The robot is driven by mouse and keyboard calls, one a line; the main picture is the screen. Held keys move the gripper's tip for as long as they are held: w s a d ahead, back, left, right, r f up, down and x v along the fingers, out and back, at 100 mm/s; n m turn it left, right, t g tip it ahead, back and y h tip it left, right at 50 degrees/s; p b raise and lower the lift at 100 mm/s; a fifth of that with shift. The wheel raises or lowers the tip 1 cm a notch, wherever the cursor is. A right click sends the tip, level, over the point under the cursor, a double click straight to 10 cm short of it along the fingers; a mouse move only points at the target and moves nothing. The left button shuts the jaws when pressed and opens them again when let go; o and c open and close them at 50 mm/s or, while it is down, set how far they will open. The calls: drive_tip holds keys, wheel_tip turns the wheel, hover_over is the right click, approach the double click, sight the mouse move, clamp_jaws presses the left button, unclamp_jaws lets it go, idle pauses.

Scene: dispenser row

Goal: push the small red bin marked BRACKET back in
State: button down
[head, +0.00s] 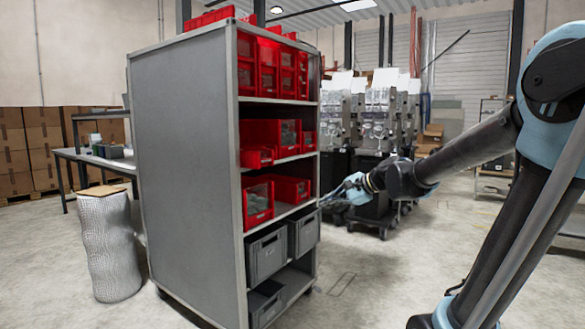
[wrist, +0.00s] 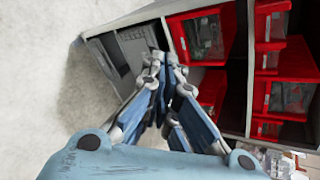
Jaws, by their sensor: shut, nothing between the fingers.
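Several red bins stand on the shelves of a grey rack. No label is readable, so I cannot tell for sure which is marked BRACKET. A small red bin (head: 256,157) on the middle shelf stands out past the larger bin (head: 262,133) behind it. My gripper (head: 326,200) is to the right of the rack's open front, level with the lower shelves and apart from that small bin. In the wrist view my gripper (wrist: 160,58) has its fingers together, empty, with grey bins (wrist: 132,48) beyond them and a red bin (wrist: 205,35) to their right.
The rack's grey side panel (head: 187,170) faces the head camera. Grey bins (head: 266,252) fill its lower shelves. Machines (head: 380,120) stand behind my arm. A workbench (head: 95,160) and a wrapped drum (head: 108,245) are at left. The floor before the rack is clear.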

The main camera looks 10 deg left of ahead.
drive_tip(key=w+a+r+m+y, duration=0.4)
drive_tip(key=w+a+r+m, duration=0.25)
drive_tip(key=w+a, duration=0.3)
drive_tip(key=m+t+y, duration=0.2)
drive_tip(key=m, duration=0.3)
approach(267, 161)
drive_tip(key=x, duration=0.6)
drive_tip(key=shift+s, duration=0.2)
drive_tip(key=shift+a, duration=0.15)
drive_tip(key=shift+x, duration=5)
drive_tip(key=shift+v, duration=4.55)
drive_tip(key=shift+w, duration=0.1)
